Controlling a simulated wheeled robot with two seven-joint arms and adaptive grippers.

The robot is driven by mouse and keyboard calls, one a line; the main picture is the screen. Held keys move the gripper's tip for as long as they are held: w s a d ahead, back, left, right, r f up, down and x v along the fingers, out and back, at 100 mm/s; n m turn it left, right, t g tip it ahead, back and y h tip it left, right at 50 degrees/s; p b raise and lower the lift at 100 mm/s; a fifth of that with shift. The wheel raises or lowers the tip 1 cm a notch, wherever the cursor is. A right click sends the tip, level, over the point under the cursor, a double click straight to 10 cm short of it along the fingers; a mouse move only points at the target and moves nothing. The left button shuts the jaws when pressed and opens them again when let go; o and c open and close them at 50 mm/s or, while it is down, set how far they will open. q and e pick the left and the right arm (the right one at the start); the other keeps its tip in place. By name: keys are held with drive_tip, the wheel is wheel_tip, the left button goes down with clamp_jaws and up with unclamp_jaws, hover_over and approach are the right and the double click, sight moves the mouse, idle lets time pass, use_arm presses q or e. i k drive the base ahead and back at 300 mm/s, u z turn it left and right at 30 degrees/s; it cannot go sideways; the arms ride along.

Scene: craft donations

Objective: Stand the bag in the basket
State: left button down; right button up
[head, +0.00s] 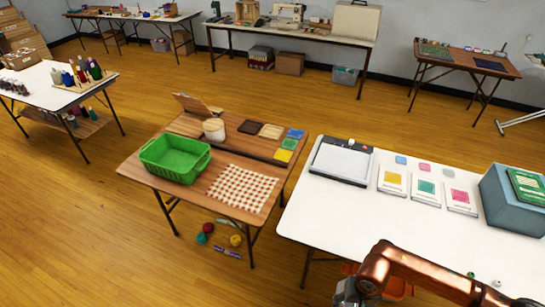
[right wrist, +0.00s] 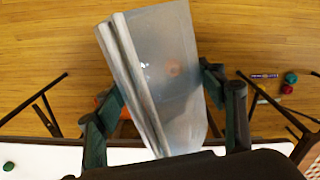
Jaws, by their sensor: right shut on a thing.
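The green basket (head: 175,160) stands on the small wooden folding table at centre left in the head view. Its slatted walls show and its inside looks empty. My right gripper (right wrist: 163,84) is shut on a pale grey, translucent bag (right wrist: 160,60) in the right wrist view. The bag is tilted, with folded ridges along its left side, and sits between the two dark fingers. In the head view the right arm reaches in at the bottom right, well apart from the basket; the bag is not clearly visible there. My left gripper is not in view.
A checkered cloth (head: 241,188) lies right of the basket, with a round tin (head: 214,129) behind it. The white table (head: 330,212) holds a paper trimmer (head: 341,161), several packets and a blue box (head: 505,205). Yarn balls (head: 205,233) lie on the floor.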

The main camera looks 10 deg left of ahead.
sight(179, 165)
drive_tip(key=u, duration=0.65)
drive_tip(key=k, duration=0.85)
drive_tip(key=u, duration=0.85)
drive_tip(key=k, duration=0.4)
drive_tip(key=u, duration=0.9)
drive_tip(key=i, duration=4.05)
drive_tip(key=z, duration=0.75)
drive_tip(key=i, duration=0.95)
drive_tip(key=z, duration=1.7)
drive_tip(key=i, duration=0.9)
drive_tip(key=z, duration=0.6)
